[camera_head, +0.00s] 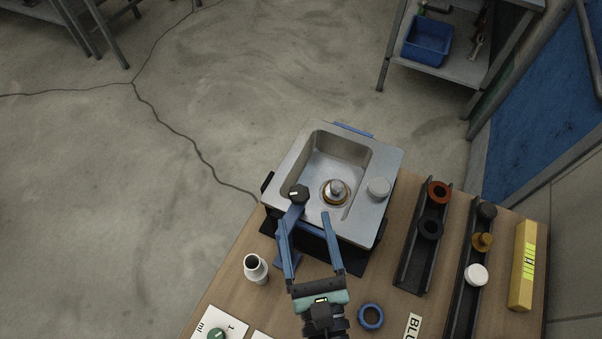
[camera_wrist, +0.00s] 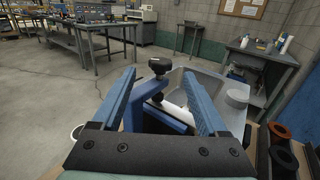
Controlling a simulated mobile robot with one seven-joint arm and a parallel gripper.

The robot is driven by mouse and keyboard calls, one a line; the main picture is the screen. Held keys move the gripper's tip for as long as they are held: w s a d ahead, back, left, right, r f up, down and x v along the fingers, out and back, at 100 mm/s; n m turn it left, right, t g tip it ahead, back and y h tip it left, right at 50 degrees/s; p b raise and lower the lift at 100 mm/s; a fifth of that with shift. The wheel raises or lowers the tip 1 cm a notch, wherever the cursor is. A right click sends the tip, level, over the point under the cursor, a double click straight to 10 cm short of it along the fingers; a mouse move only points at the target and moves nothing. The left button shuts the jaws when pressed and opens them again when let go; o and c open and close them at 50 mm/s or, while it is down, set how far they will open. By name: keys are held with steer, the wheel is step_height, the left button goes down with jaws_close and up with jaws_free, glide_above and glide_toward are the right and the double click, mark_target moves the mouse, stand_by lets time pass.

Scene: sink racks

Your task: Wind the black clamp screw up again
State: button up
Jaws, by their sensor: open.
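The black clamp screw (camera_head: 299,193) has a dark round knob. It stands at the near left edge of the metal sink (camera_head: 385,163), on a blue clamp (camera_head: 291,217). In the wrist view the knob (camera_wrist: 159,66) shows upright beyond my fingers, on a dark stem above the blue clamp body (camera_wrist: 150,90). My gripper (camera_head: 304,218) has two blue fingers, spread wide and empty. They point toward the knob but appear short of it, with a gap on either side in the wrist view. The lower part of the clamp is partly hidden by the fingers.
A brass-ringed drain piece (camera_head: 335,191) sits in the basin, and a grey round cap (camera_head: 379,188) on the sink rim. A blue ring (camera_head: 370,316) lies right. Dark racks (camera_head: 414,268) and a yellow box (camera_head: 522,270) stand further right.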

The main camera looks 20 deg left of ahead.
mark_target(297, 184)
steer(key=p+x, duration=0.1)
steer(key=x, duration=0.9)
steer(key=shift+w+p, duration=0.2)
steer(key=shift+p, duration=0.2)
jaws_close()
